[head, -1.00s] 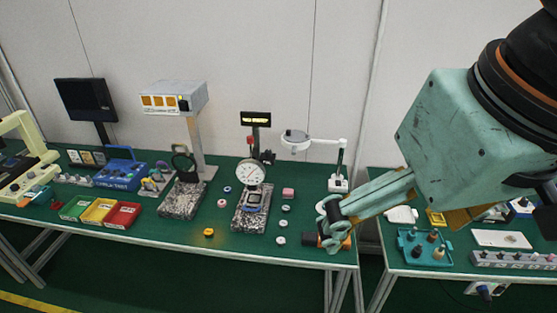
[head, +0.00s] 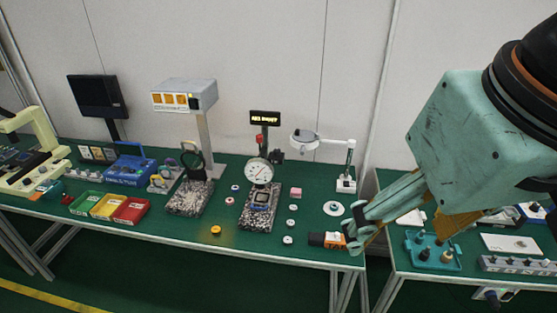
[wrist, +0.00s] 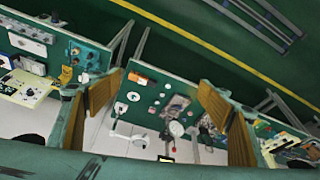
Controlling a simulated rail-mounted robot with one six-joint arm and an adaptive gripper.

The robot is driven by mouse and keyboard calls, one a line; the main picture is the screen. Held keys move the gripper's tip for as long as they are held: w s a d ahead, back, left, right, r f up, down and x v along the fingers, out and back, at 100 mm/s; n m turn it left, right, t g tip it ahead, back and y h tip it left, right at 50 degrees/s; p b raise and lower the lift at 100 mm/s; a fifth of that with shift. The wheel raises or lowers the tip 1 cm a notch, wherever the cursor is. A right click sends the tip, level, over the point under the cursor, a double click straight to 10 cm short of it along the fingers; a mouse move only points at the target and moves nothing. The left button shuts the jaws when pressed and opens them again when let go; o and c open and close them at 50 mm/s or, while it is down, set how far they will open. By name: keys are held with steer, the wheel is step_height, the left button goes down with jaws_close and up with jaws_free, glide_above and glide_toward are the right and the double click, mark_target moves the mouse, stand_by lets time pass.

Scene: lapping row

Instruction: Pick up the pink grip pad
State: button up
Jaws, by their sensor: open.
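The pink grip pad (head: 296,192) is a small pink block lying on the green bench, right of the dial gauge stand and behind a row of small rings. My gripper (head: 358,236) is at the bench's right end, in front and to the right of the pad, and apart from it. In the wrist view my gripper (wrist: 152,100) shows two wood-coloured finger pads spread wide, with nothing between them but the distant bench.
The dial gauge stand (head: 259,195) and the magnifier stand (head: 346,184) flank the pad. A white disc (head: 333,208) and an orange-black box (head: 327,240) lie near my gripper. A gap separates this bench from the right one, which holds a teal tray (head: 433,252).

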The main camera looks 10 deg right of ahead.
steer(key=c, duration=1)
steer(key=shift+w, duration=0.1)
steer(key=shift+c, duration=0.2)
